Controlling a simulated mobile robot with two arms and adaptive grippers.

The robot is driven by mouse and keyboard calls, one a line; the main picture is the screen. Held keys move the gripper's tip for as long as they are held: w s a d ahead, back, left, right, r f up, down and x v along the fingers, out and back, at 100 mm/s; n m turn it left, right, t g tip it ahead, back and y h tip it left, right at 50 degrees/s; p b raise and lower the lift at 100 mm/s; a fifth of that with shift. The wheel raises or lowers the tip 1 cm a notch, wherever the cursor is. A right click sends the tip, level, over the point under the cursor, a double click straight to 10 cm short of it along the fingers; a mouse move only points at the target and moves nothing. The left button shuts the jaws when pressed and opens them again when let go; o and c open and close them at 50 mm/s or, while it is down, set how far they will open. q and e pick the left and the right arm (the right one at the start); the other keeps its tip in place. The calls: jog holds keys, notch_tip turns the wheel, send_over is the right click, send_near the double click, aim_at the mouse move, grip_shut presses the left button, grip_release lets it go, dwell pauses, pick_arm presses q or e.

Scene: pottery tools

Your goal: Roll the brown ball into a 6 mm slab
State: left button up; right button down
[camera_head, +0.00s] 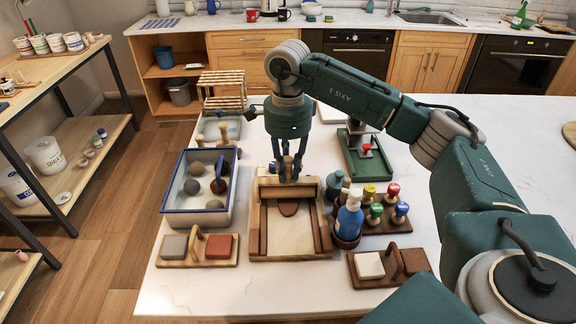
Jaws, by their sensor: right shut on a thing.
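A brown clay piece (288,208) lies on the pale wooden board (290,238), between its two darker side strips. It looks flat and rounded, and its far side is partly hidden. A wooden roller (308,188) lies across the far part of the board, just behind the clay. My right gripper (289,172) points down over the board's far end and is shut on the roller's upper part; the exact grip is partly hidden by the fingers. I cannot tell whether the roller touches the clay. My left gripper is not in view.
A blue-rimmed tray (198,219) with several balls stands left of the board. Stamps (400,211) and a blue bottle (349,216) stand to the right. Clay blocks on wooden holders sit at front left (197,262) and front right (371,265). A green tray (366,165) is behind right.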

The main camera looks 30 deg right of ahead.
jog(key=shift+s+a+f, duration=0.15)
jog(key=shift+s, duration=0.15)
jog(key=shift+s+a, duration=0.2)
jog(key=shift+s, duration=0.05)
dwell(0.4)
jog(key=shift+s+a, duration=0.5)
jog(key=shift+s, duration=0.35)
